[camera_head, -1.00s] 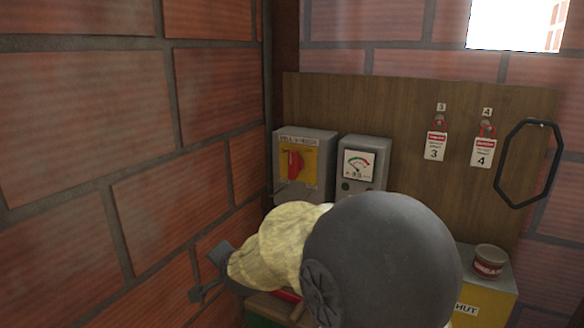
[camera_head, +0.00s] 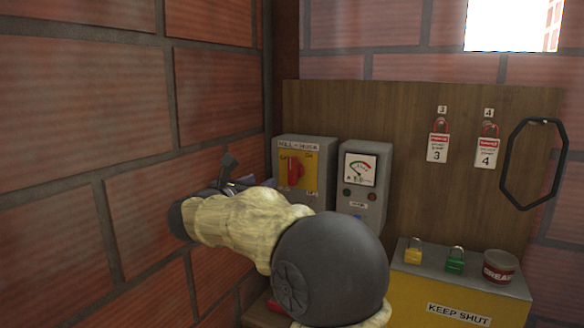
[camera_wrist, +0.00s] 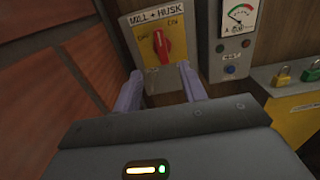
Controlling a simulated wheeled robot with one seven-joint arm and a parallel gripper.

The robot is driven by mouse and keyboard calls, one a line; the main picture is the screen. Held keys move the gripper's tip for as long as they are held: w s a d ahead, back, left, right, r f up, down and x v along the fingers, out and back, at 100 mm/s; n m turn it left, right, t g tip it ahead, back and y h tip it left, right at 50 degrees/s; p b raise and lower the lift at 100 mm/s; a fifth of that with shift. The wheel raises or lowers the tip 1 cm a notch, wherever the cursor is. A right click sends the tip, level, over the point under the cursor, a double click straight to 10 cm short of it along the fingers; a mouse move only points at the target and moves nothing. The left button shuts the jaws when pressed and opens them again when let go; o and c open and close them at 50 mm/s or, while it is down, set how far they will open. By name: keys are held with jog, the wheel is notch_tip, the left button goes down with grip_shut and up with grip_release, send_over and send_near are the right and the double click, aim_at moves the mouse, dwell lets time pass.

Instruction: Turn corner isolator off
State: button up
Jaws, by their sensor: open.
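The corner isolator is a grey box (camera_head: 311,151) labelled "MILL + HUSK", mounted in the corner at the left end of the wooden board. Its red rotary handle (camera_head: 295,171) sits on a yellow plate (camera_head: 310,181). In the wrist view the red handle (camera_wrist: 161,45) stands close to upright, leaning slightly. My gripper (camera_wrist: 160,84) is open and empty, its two fingers pointing at the isolator just below the handle, apart from it. In the head view my gripper (camera_head: 232,180) is left of the isolator, partly hidden by my own arm.
A meter box (camera_head: 362,178) with buttons stands right of the isolator. Red padlocks with tags 3 (camera_head: 438,146) and 4 (camera_head: 487,150) hang on the board. A yellow box (camera_head: 455,290) carries two padlocks and a grease tin (camera_head: 499,266). A brick wall (camera_head: 130,150) is close on the left.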

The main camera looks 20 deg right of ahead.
aim_at(291, 165)
jog(key=p+x, duration=0.6)
jog(key=x, duration=1.1)
jog(key=shift+w+d+p, duration=0.15)
jog(key=shift+p, duration=0.2)
